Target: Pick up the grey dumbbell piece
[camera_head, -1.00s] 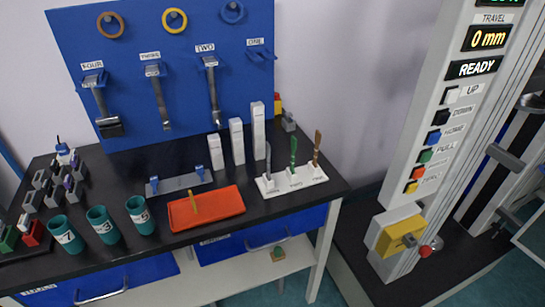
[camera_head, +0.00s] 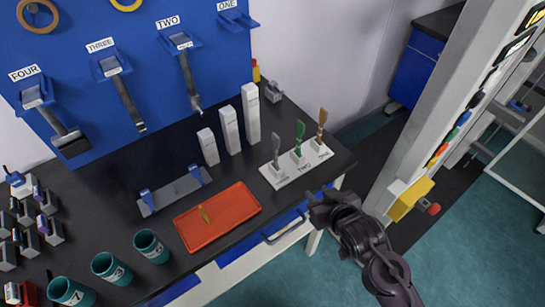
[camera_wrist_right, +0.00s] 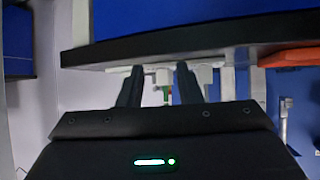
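The grey dumbbell piece (camera_head: 276,148) stands upright in the left slot of a small white stand (camera_head: 310,163) at the table's right front. A green piece (camera_head: 299,136) and a brown piece (camera_head: 321,122) stand beside it in the same stand. My right gripper (camera_head: 318,203) is in front of the stand, beyond the table's edge, apart from all pieces. In the right wrist view its two fingers (camera_wrist_right: 158,85) are spread with nothing held between them. My left gripper is not in view.
An orange tray (camera_head: 245,204) with a small yellow piece lies left of the stand. White blocks (camera_head: 251,115) stand behind it. Teal cups (camera_head: 150,246) line the front. The testing machine (camera_head: 465,95) rises at the right, with open floor between it and the table.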

